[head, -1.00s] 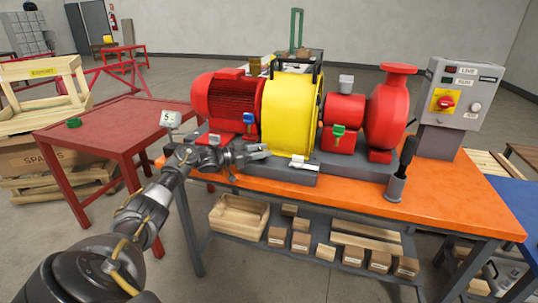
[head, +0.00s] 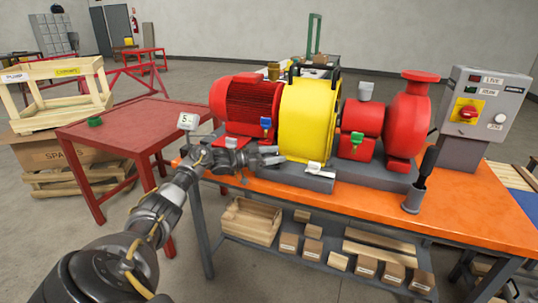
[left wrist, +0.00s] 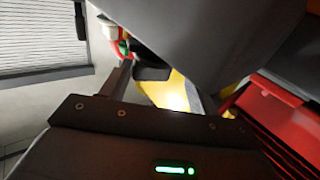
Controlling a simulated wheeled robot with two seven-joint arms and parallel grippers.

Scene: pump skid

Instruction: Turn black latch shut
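The yellow guard (head: 308,120) stands between the red motor (head: 246,103) and the red pump (head: 407,122) on the orange bench. My left gripper (head: 280,154) is low in front of the motor, its fingers pointing right at the guard's lower left edge. The fingers look apart, with nothing held. In the left wrist view a dark finger (left wrist: 118,78) shows. A black piece (left wrist: 152,70) in front of yellow there may be the black latch; I cannot tell its angle. In the head view no black latch shows clearly at the gripper. My right gripper is out of view.
A white-handled piece (head: 316,168) sits at the guard's foot, close to my fingers. Blue (head: 266,123) and green (head: 356,138) handles stick out nearby. A dark upright lever (head: 428,160) and the switch box (head: 484,100) stand to the right. A red table (head: 130,125) is at left.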

